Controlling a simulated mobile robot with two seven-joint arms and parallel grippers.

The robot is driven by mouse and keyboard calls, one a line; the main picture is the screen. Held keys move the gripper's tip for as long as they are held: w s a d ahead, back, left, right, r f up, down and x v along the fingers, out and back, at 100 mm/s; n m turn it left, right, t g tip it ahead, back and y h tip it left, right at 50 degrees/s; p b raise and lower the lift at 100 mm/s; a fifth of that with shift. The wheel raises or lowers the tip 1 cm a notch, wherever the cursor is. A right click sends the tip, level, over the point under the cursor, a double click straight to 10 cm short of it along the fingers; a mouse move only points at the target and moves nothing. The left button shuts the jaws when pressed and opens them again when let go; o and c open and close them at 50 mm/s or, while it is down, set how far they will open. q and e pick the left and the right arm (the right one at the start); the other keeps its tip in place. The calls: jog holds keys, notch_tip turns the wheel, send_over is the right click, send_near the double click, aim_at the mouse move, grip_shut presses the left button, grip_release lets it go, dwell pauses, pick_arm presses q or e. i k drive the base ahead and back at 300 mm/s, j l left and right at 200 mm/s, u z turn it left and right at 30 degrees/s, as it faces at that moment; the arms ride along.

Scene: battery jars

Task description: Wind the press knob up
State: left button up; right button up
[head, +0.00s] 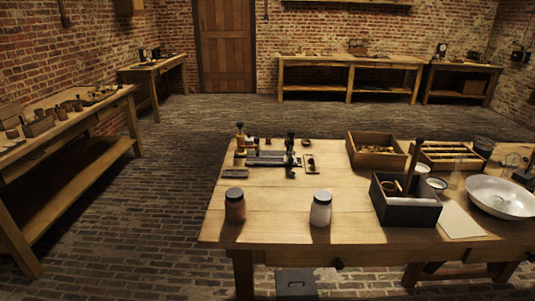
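A small press-like device (270,158) lies on the near wooden table, left of the middle, with grey metal bars along it. A dark upright part (290,145) stands at its right end. A dark-topped upright piece with reddish-brown parts (240,140) stands at its left end. Which part is the press knob, and how far it is wound, is too small to tell. Neither of my grippers shows in the head view.
A brown jar (235,207) and a pale jar (320,211) stand near the table's front. A dark box (408,213), an open wooden box (377,152), a divided tray (447,155) and a metal bowl (500,197) crowd the right.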

aim_at(291, 133)
jog(key=j+z, duration=0.1)
jog(key=z, duration=0.5)
jog(key=j+z, duration=0.85)
jog(key=j, duration=0.5)
jog(key=k+j+z, duration=0.15)
jog(key=j, duration=0.6)
jog(key=k+z, duration=0.05)
